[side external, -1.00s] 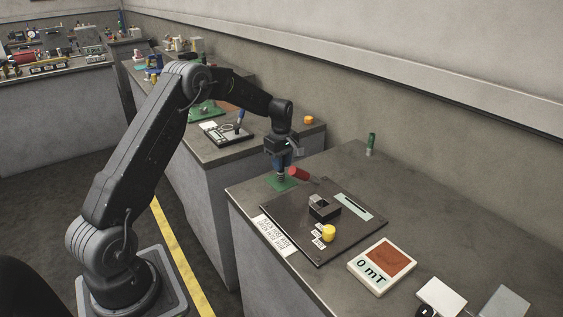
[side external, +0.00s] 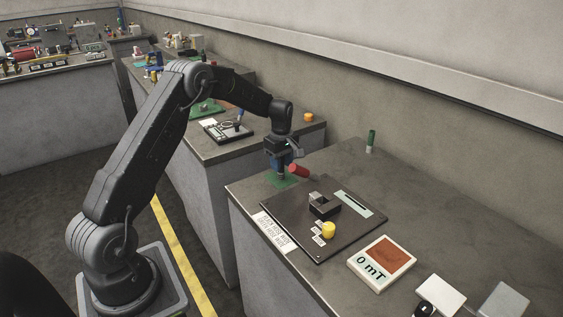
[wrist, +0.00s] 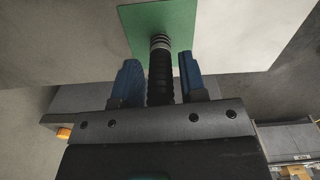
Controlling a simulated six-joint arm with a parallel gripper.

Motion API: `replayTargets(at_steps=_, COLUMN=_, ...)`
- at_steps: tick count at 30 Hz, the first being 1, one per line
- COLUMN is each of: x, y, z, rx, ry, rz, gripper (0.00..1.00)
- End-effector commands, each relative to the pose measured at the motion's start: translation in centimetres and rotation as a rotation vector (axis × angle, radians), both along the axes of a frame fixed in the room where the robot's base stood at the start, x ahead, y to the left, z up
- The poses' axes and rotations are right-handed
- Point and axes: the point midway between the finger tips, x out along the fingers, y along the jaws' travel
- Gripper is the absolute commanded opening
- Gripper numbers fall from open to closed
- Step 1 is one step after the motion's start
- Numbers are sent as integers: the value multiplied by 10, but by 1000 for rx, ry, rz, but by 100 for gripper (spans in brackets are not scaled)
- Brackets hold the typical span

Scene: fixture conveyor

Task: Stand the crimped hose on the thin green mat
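The crimped hose (wrist: 160,72) is black and ribbed with a silver banded end. In the wrist view it lies between the two blue fingers of my gripper (wrist: 161,78), with a narrow gap on each side. Its silver end is over the thin green mat (wrist: 142,24). In the side view the mat (side external: 291,182) lies near the bench's far left corner. The hose (side external: 282,174) appears upright on it, partly hidden by my gripper (side external: 281,161). The fingers look spread around the hose.
A red-ended object (side external: 299,170) is close to the right of my gripper. A dark board (side external: 290,222) with a black block and a yellow knob (side external: 328,230) lies in front. A green-topped cylinder (side external: 371,141) stands further back. Bare bench lies between.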

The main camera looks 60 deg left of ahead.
Motion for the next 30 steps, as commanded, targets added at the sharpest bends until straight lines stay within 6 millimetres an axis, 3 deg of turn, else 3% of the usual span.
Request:
replayTargets(at_steps=5, x=0, y=0, z=0, rx=0, ry=1, rz=0, gripper=54)
replayTargets(at_steps=14, x=0, y=0, z=5, rx=0, ry=0, rz=0, gripper=54)
replayTargets(at_steps=20, x=1, y=0, z=36, rx=2, ry=-5, rz=0, gripper=54)
replayTargets(at_steps=30, x=0, y=0, z=109, rx=1, ry=-3, rz=0, gripper=54)
